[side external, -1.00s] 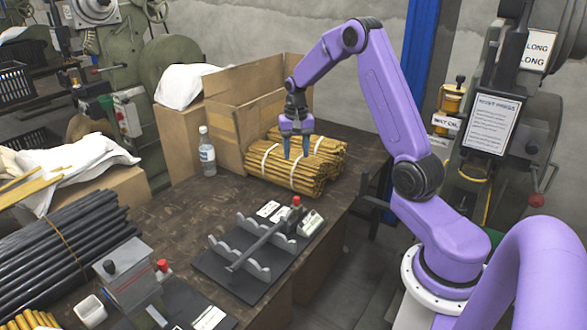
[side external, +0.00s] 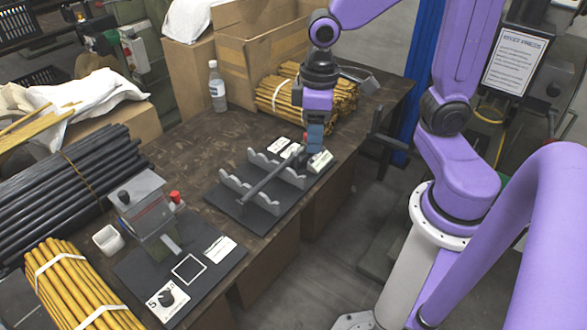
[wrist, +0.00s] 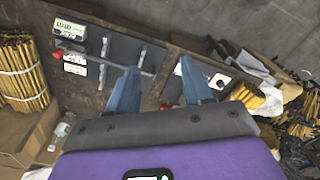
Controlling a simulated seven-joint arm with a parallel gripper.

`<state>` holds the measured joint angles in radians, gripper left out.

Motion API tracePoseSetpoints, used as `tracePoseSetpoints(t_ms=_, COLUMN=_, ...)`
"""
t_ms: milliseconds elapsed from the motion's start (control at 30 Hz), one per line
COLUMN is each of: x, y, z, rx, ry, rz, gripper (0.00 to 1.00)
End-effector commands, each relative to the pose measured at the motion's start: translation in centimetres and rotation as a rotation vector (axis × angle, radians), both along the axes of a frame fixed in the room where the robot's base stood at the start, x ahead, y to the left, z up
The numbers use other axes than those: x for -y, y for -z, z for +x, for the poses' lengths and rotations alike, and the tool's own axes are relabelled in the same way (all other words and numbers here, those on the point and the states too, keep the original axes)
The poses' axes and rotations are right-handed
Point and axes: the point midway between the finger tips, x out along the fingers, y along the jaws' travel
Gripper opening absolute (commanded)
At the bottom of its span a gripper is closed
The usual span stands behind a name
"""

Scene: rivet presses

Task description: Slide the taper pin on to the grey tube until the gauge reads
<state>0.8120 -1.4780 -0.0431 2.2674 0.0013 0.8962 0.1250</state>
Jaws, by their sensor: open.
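The grey tube (side external: 268,177) lies across scalloped grey supports (side external: 249,190) on a dark board; it also shows in the wrist view (wrist: 125,67). A gauge with a display (side external: 320,161) sits at the tube's far end; it shows in the wrist view (wrist: 69,30) beside a red knob (wrist: 57,55). I cannot make out the taper pin for certain. My gripper (side external: 314,146) points down above the gauge end of the board in the side view.
A grey press with a red knob (side external: 148,206) stands on another dark board at front left. Bundles of yellow rods (side external: 72,285) and dark tubes (side external: 55,190) lie around it. A cardboard box (side external: 258,42) and bottle (side external: 217,88) stand behind. Bare table lies left of the supports.

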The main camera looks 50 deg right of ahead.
Motion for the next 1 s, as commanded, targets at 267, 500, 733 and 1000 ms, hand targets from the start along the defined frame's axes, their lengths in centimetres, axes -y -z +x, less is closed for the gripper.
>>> tracePoseSetpoints(t_ms=267, x=-0.5, y=-0.2, z=-8.7, rx=0.008, ry=-0.379, rz=0.005, gripper=0.50)
tracePoseSetpoints(t_ms=500, x=0.2, y=0.0, z=-12.0, rx=0.008, ry=-0.542, rz=0.006, gripper=0.50)
tracePoseSetpoints(t_ms=733, x=-0.4, y=-0.1, z=-9.7, rx=0.005, ry=-0.431, rz=0.002, gripper=0.50)
tracePoseSetpoints(t_ms=1000, x=-0.2, y=0.0, z=-1.0, rx=-0.002, ry=-0.040, rz=-0.002, gripper=0.50)
